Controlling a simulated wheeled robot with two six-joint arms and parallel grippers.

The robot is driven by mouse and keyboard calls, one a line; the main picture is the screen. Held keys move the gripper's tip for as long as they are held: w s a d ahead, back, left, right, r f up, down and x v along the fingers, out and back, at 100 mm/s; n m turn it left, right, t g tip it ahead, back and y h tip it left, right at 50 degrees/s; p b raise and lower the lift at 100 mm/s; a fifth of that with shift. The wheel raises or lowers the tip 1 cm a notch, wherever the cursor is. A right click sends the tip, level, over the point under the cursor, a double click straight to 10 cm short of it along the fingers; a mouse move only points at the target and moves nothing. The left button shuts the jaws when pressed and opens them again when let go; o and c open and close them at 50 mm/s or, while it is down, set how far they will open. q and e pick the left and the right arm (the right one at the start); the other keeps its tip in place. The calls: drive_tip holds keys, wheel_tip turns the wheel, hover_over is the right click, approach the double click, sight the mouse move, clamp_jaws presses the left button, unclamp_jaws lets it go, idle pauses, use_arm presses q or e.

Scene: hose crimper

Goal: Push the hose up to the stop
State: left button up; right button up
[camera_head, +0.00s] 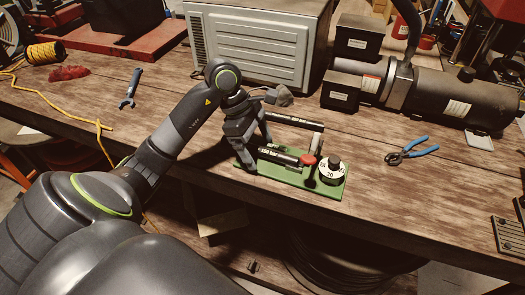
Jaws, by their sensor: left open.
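The hose crimper has a green base (328,192) near the bench's front edge. On it are a black hose piece (279,155) with white lettering, a red knob (308,160) and a white dial (331,173) with a black top. A second black lettered hose (294,121) lies behind it. My left gripper (258,150) is open over the left end of the base, its fingers pointing down around the near hose's left end. I cannot tell whether they touch it. The stop is not clearly visible. My right gripper is not in view.
Blue-handled pliers (409,152) lie right of the crimper. A grey vented box (258,45) and a dark motor unit (435,92) stand behind.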

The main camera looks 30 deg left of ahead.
use_arm(q)
drive_tip(key=shift+r+p, duration=1.55)
drive_tip(key=shift+r, duration=2.85)
drive_tip(key=shift+f, duration=0.1)
